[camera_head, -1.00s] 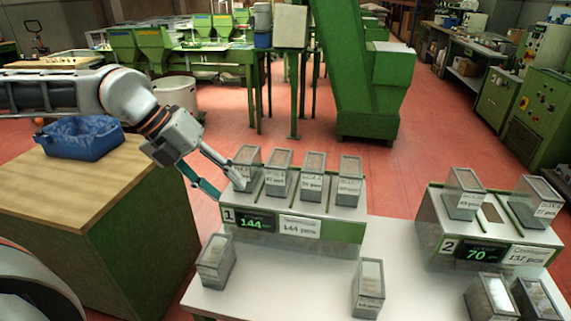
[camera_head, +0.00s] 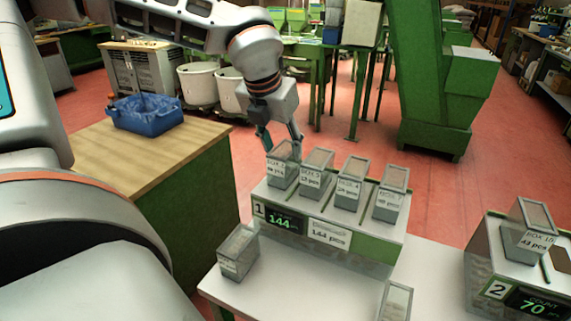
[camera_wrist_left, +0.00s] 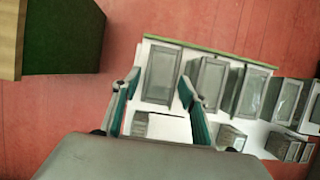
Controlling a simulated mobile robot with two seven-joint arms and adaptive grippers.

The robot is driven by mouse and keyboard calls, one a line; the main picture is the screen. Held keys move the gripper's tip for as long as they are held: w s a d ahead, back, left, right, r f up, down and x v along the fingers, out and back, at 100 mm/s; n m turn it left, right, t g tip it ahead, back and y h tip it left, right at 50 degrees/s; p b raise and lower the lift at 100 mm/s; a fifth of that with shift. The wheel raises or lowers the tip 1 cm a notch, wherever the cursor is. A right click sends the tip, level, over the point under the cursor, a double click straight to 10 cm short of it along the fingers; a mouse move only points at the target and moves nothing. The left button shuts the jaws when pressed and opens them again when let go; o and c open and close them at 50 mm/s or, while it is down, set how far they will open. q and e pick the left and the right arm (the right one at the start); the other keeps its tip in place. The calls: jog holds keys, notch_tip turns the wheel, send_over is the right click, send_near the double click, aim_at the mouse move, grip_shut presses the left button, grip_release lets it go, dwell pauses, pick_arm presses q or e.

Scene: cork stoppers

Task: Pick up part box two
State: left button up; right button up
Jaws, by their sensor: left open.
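The leftmost grey, clear-lidded box (camera_head: 283,167) on scale 1 (camera_head: 330,233) has a small label that seems to read box 2, though it is blurred. My left gripper (camera_head: 281,147) is open and points down at this box from behind, its fingers near the lid. In the left wrist view, the left gripper (camera_wrist_left: 160,83) has its two teal-padded fingers apart on either side of a box (camera_wrist_left: 161,76), which looks like the same one. I cannot tell whether the fingers touch it. My right gripper is not in view.
Several similar boxes, such as the neighbour (camera_head: 317,176), stand close in a row to the right. Another box (camera_head: 238,252) sits on the white table in front. Scale 2 (camera_head: 528,290) is at the right. A wooden-topped cabinet with a blue bin (camera_head: 146,113) stands left.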

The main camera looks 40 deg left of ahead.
aim_at(284, 149)
pick_arm(q)
jog(key=shift+x, duration=1.5)
jog(key=shift+w, duration=0.1)
jog(key=c, duration=1)
jog(key=shift+r, duration=0.15)
